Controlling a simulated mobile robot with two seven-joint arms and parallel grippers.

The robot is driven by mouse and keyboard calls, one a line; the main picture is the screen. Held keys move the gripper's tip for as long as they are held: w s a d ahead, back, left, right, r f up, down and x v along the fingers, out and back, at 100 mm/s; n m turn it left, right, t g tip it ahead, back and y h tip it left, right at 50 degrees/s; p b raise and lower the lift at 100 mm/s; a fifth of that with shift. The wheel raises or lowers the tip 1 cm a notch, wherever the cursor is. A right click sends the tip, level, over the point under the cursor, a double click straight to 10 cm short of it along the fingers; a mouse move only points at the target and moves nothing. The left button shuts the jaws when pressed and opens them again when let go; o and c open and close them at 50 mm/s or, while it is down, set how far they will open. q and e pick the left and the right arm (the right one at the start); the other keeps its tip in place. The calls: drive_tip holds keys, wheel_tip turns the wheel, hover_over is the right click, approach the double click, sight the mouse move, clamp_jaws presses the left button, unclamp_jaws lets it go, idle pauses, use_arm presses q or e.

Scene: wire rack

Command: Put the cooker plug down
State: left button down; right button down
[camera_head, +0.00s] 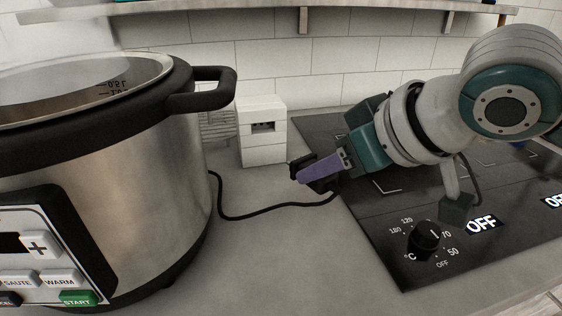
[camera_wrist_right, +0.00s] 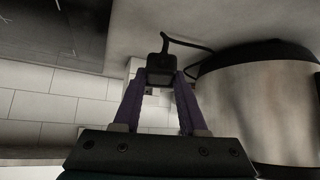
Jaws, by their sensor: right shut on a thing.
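The cooker plug (camera_wrist_right: 161,68) is a small black block with a black cable, held between the purple fingertips of my right gripper (camera_wrist_right: 160,80) in the right wrist view. In the head view the right gripper (camera_head: 312,172) points left, with the dark plug (camera_head: 318,168) at its fingertips, partly hidden by the purple finger. The cable (camera_head: 270,212) runs along the counter from the plug to the steel cooker (camera_head: 130,170) at the left. A white socket box (camera_head: 263,150) stands behind and left of the gripper. My left gripper is not in view.
A black hob (camera_head: 400,262) with a knob (camera_head: 425,237) lies under and right of my right arm. The grey counter (camera_head: 290,262) is clear between cooker and hob. A tiled wall (camera_head: 330,60) and a shelf (camera_head: 250,5) are behind. A wire rack (camera_head: 217,126) stands behind the cooker.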

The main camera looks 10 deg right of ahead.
wheel_tip(320, 180, down, 7)
drive_tip(key=shift+b, duration=0.65)
drive_tip(key=shift+f, duration=0.55)
drive_tip(key=shift+c, duration=2.3)
unclamp_jaws()
drive_tip(key=shift+r, duration=0.1)
